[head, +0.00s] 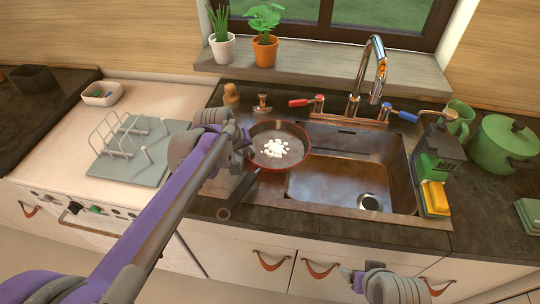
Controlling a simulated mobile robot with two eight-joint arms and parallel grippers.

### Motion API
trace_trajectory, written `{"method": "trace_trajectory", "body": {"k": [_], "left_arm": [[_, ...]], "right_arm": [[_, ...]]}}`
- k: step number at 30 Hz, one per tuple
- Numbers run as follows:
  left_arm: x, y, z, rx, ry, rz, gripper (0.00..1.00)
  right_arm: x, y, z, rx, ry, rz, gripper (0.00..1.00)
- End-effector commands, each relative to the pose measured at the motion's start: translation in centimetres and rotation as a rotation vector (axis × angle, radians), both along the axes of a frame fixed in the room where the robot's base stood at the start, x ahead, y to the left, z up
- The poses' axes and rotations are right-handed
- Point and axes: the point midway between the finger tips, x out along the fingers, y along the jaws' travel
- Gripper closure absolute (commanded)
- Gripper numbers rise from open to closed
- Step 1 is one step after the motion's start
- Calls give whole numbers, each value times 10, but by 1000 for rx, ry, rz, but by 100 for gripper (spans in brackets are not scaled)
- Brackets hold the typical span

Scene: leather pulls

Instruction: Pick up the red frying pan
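The red frying pan (273,131) has a dark inside with several small white pieces in it. It lies at the left edge of the sink, partly over the basin. Its dark handle points down and left towards the counter's front edge. My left gripper (248,158) is at the pan's left side, near where the handle meets the pan. The arm hides part of that area, and I cannot tell whether the fingers are open or touch the pan. My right gripper (350,276) is low in the view, in front of the cabinet doors, far from the pan; its finger opening is unclear.
The metal sink (330,188) has a tall faucet (369,75) behind it. A dish rack (130,150) stands on the left. A dark green bottle with a yellow sponge (434,198), a green pot (503,145) and a green mug (458,118) stand right. Potted plants line the sill.

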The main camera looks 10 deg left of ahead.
Motion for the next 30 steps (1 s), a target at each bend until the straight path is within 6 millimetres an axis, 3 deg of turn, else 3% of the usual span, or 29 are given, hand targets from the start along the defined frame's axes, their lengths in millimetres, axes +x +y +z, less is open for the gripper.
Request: {"method": "trace_trajectory", "body": {"k": [7, 10, 11, 30], "left_arm": [[0, 0, -1, 0, 0, 0, 81], [0, 0, -1, 0, 0, 0, 99], [0, 0, -1, 0, 0, 0, 100], [1, 0, -1, 0, 0, 0, 100]], "right_arm": [[0, 0, 0, 0, 0, 0, 24], [0, 0, 0, 0, 0, 0, 24], [0, 0, 0, 0, 0, 0, 24], [0, 0, 0, 0, 0, 0, 24]]}}
